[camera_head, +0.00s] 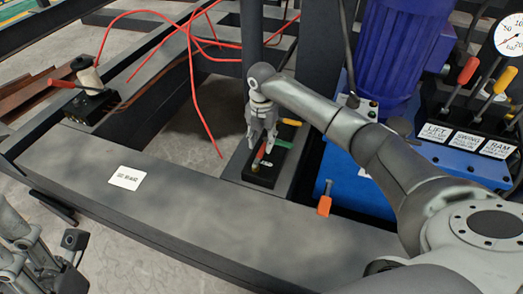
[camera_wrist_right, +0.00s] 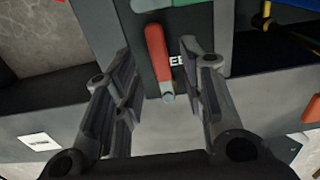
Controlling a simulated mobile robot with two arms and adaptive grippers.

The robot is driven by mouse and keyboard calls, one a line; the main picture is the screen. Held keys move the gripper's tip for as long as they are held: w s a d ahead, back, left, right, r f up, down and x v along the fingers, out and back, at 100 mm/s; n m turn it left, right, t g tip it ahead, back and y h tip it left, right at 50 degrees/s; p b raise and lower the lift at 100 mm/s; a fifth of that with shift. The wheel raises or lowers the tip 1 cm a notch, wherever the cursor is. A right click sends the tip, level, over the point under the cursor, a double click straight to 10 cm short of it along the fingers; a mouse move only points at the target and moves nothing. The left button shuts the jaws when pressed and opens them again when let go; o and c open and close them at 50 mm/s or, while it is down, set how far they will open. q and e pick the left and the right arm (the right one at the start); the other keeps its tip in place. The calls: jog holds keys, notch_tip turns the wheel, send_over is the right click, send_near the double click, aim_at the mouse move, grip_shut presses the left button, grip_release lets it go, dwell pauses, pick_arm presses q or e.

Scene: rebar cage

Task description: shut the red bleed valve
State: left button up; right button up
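The red bleed valve handle (camera_head: 259,156) sits on a black valve block (camera_head: 262,181) beside green and yellow handles.
The green handle (camera_head: 281,144) and yellow handle (camera_head: 291,122) are close by. A blue unit (camera_head: 350,195) with an orange-handled lever (camera_head: 325,204) stands right of the block. Red hoses (camera_head: 192,75) hang to the left. A dark beam (camera_head: 190,220) runs in front.

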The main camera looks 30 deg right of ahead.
aim_at(262, 151)
jog(key=shift+f+b, duration=0.45)
jog(key=shift+f, duration=1.05)
grip_shut()
